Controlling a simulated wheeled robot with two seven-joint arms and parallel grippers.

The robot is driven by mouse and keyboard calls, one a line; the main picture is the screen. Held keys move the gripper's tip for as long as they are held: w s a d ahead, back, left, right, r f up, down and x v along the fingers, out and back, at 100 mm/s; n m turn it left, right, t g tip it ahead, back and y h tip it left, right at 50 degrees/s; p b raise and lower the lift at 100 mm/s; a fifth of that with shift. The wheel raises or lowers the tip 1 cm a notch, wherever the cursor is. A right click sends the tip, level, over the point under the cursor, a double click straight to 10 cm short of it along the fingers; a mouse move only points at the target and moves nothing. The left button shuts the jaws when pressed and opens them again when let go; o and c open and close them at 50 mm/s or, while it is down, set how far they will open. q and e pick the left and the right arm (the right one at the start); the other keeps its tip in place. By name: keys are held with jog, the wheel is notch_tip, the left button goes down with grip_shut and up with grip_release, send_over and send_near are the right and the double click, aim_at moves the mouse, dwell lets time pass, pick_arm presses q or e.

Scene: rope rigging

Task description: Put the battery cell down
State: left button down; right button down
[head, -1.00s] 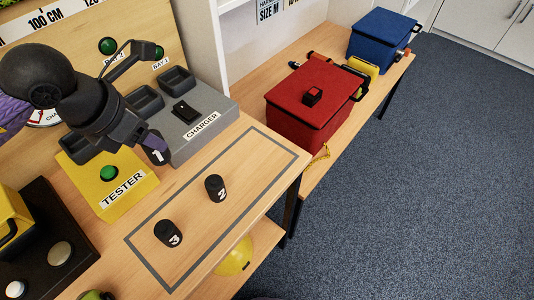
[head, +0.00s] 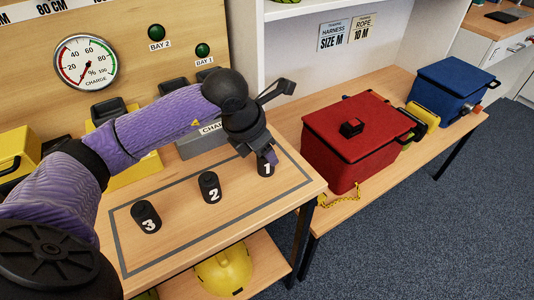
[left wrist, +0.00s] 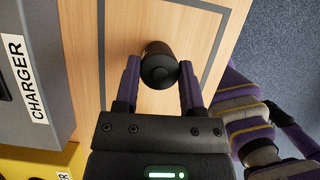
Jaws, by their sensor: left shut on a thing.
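The black battery cell marked 1 (head: 265,168) is upright at the right end of the grey-outlined area (head: 246,206) on the wooden bench. My left gripper (head: 262,153) is shut on it from above. In the left wrist view the cell (left wrist: 158,66) sits between the two purple-sided fingers (left wrist: 158,84), over bare wood inside the outline. I cannot tell whether its base touches the bench. Cells 2 (head: 209,187) and 3 (head: 146,217) stand upright to its left.
The grey charger (head: 190,149) and yellow tester (head: 128,176) stand behind, partly hidden by my left arm. A red box (head: 352,140) and a blue box (head: 452,88) are on the lower bench at right. A yellow helmet (head: 223,272) lies on the shelf below.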

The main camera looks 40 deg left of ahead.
pick_arm(q)
jog(key=shift+r, duration=0.1)
pick_arm(e)
jog(key=shift+d, duration=0.15)
pick_arm(q)
jog(key=shift+f, duration=0.2)
jog(key=shift+c, duration=1)
grip_release()
jog(key=shift+r, duration=0.1)
pick_arm(e)
jog(key=shift+d, duration=0.25)
pick_arm(q)
jog(key=shift+r, duration=0.4)
jog(key=p+v, duration=0.5)
jog(key=v, duration=0.6)
jog(key=shift+s+r, duration=0.2)
jog(key=shift+s, duration=0.05)
pick_arm(e)
jog(key=r, duration=0.1)
jog(key=w+r, duration=0.1)
jog(key=r, duration=0.2)
jog(key=shift+w+a+r, duration=0.2)
jog(key=shift+a+r, duration=0.1)
jog(key=shift+r, duration=0.05)
